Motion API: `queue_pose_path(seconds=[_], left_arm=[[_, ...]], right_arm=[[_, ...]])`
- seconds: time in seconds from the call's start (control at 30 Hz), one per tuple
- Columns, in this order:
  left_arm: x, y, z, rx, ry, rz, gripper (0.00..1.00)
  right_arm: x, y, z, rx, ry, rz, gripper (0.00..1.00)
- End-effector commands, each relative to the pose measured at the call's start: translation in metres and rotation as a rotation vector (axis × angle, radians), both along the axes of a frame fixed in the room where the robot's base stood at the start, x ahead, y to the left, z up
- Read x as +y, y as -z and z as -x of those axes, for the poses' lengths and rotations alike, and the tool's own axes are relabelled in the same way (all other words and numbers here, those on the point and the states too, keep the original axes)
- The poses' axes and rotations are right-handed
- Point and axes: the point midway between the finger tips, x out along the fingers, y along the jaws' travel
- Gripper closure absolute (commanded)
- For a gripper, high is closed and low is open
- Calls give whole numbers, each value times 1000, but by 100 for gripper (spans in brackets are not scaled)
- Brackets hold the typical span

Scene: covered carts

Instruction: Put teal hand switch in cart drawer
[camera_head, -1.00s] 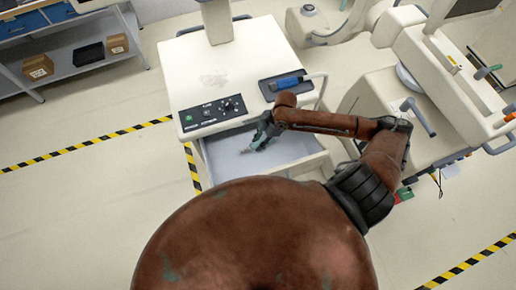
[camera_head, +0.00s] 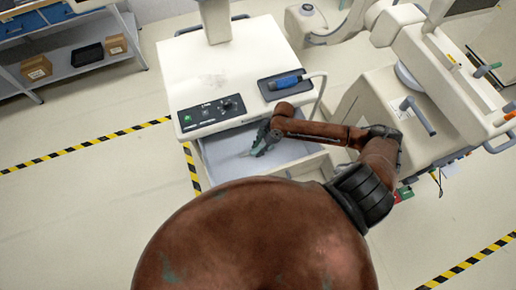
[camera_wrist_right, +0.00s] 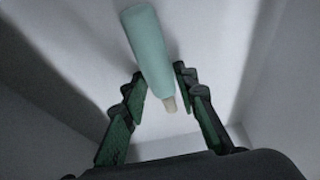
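The teal hand switch (camera_wrist_right: 149,50) lies between the fingertips of my right gripper (camera_wrist_right: 160,76) in the right wrist view. The fingers are close along both its sides, and its tan end points back toward the palm. In the head view my right gripper (camera_head: 261,142) is inside the open cart drawer (camera_head: 222,166), over its pale floor. There the switch is mostly hidden, with a small pale tip showing beside the fingers. I cannot tell whether it touches the drawer floor. My left gripper is not in view.
The white cart (camera_head: 225,70) stands behind the drawer, with a control panel (camera_head: 211,112) along its front edge. A blue-handled tool (camera_head: 287,82) lies in a dark tray on top. Another large machine (camera_head: 445,95) stands close at the right.

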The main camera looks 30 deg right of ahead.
Motion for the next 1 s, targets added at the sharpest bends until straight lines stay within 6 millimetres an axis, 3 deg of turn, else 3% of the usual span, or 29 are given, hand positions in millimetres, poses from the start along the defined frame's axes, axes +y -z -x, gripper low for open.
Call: queue_pose_path(seconds=[0.17,0.57,1.0], left_arm=[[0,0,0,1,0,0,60],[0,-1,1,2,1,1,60],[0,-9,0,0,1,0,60]], right_arm=[[0,0,0,0,0,0,59],[-3,-9,0,-1,-1,2,59],[-35,-88,8,-2,-1,3,59]])
